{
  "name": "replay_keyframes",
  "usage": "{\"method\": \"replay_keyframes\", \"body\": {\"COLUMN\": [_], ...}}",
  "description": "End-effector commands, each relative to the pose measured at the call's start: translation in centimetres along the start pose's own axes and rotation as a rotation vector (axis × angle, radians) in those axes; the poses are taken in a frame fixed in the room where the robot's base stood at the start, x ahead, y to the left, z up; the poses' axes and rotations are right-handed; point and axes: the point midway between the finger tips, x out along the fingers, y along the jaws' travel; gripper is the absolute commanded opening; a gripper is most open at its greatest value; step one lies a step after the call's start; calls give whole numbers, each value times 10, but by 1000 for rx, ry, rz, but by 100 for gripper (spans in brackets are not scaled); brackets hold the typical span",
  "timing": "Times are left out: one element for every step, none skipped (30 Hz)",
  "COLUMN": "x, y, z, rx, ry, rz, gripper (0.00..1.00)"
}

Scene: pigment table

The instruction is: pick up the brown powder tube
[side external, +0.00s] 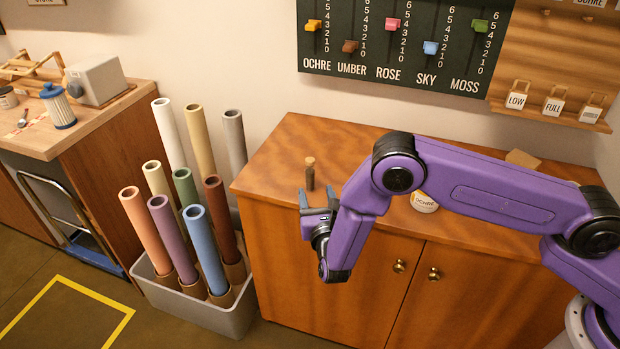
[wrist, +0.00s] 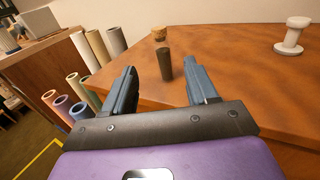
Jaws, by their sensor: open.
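The brown powder tube (side external: 310,176) is small and dark with a cork-coloured top. It stands upright on the wooden cabinet top (side external: 275,160), near its left end. My gripper (side external: 318,198) is open, just in front of the tube and apart from it in the side view. In the wrist view the tube (wrist: 164,66) shows between the two fingers of my gripper (wrist: 163,76), a little beyond their tips. Nothing is held.
A white spool-shaped object (wrist: 292,37) stands to the right on the cabinet top. A jar labelled ochre (side external: 424,202) is partly hidden by my arm. A bin (side external: 200,312) of tall coloured rolls stands left of the cabinet. The cabinet top around the tube is clear.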

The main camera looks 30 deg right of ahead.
Motion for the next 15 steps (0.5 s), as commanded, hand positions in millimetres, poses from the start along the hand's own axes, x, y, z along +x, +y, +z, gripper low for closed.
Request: {"method": "replay_keyframes", "body": {"x": [11,16,24,29,34,40,44,48,52,54,56,58,59,60,63], "y": [-2,-2,-1,-1,-2,-2,-1,-1,-1,-1,-1,0,0,-1,-1], "z": [0,0,0,0,0,0,0,0,0,0,0,0,0,0,1], "rx": [1,1,2,2,1,1,1,1,0,0,0,0,0,0,0], "ry": [0,0,0,-1,0,0,1,0,0,0,1,1,1,1,1], "rz": [-5,-4,-5,-4,-5,-4,-3,-3,-3,-2,-1,-1,-1,-1,-2], "gripper": [58,58,58,58,58,58,58,58,58,58,58,58,58,58,58]}}
